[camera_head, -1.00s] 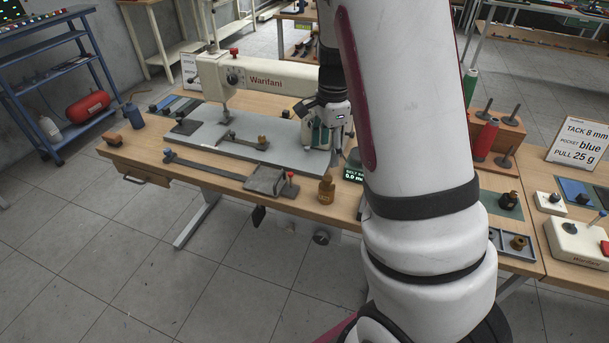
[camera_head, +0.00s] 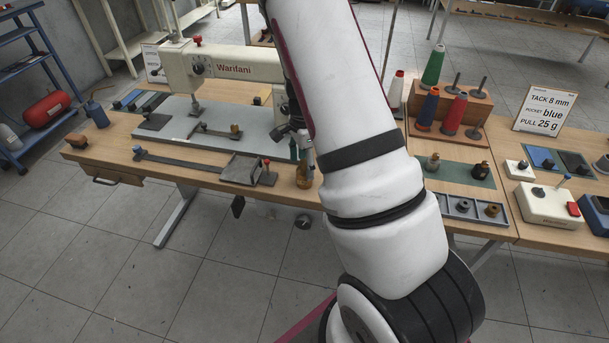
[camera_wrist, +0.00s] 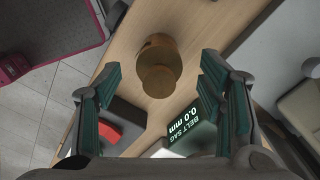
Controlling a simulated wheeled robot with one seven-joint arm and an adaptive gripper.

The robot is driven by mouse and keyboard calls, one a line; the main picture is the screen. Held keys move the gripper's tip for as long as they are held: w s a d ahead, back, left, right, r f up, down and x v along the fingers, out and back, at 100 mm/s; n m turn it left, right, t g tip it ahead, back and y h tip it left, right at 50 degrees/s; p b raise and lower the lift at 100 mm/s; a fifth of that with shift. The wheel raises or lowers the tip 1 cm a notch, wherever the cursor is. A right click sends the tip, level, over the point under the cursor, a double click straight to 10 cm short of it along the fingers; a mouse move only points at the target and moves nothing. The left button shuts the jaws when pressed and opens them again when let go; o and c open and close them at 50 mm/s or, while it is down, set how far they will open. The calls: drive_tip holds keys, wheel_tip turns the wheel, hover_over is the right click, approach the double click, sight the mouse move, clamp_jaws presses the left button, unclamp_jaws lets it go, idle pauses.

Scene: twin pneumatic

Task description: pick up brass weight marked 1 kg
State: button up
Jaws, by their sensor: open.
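The brass weight (camera_head: 304,178) stands upright near the front edge of the wooden workbench, at the middle of the head view. In the wrist view the weight (camera_wrist: 158,68) is a brown-gold cylinder with a narrower knob, seen from above; no marking on it is legible. My gripper (camera_wrist: 161,72) is open, with its green-padded fingers to either side of the weight in that view and nothing between them held. In the head view my gripper (camera_head: 303,148) is just above and behind the weight, partly hidden by my arm.
A display reading "BELT SAG 0.0 mm" (camera_wrist: 185,122) sits close to the right finger. A red-topped part (camera_head: 267,166) and a grey block (camera_head: 241,169) are left of the weight. The sewing machine (camera_head: 225,65) stands behind. Thread cones (camera_head: 427,108) stand to the right.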

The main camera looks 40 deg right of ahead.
sight(304, 169)
wheel_tip(304, 169, down, 3)
drive_tip(key=shift+d+f, duration=0.1)
drive_tip(key=shift+f, duration=0.1)
clamp_jaws()
drive_tip(key=shift+r, duration=0.1)
